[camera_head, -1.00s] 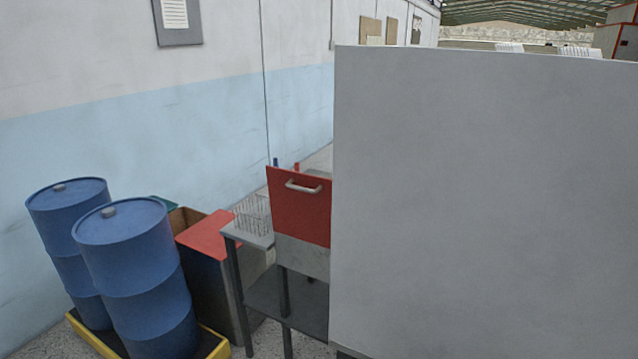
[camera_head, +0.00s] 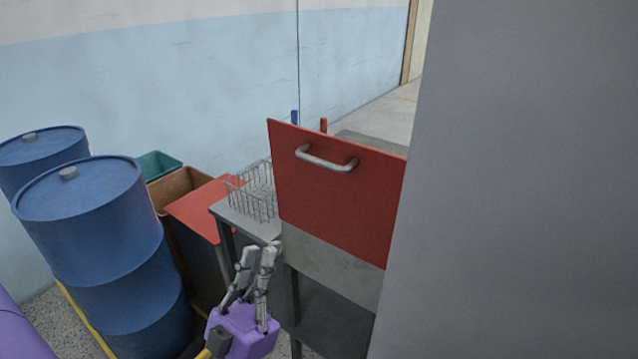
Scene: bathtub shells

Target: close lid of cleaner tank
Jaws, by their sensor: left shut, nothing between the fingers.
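The cleaner tank (camera_head: 325,262) is a grey box on a dark stand, right of centre. Its red lid (camera_head: 345,205) stands upright above the grey body, with a pale bar handle (camera_head: 326,160) near its upper edge. The tank's inside is hidden behind the lid, and the right side of both is cut off by a large grey panel. My left gripper (camera_head: 258,250), with a purple body and grey fingers, points upward at lower centre. It is shut and empty, below and left of the lid, apart from the handle. My right gripper is not in view.
The large grey panel (camera_head: 520,180) blocks the right side. A wire basket (camera_head: 256,195) sits on a grey side shelf left of the tank. A red-topped bin (camera_head: 205,205), a brown box (camera_head: 172,190) and blue drums (camera_head: 95,220) crowd the left, before the wall.

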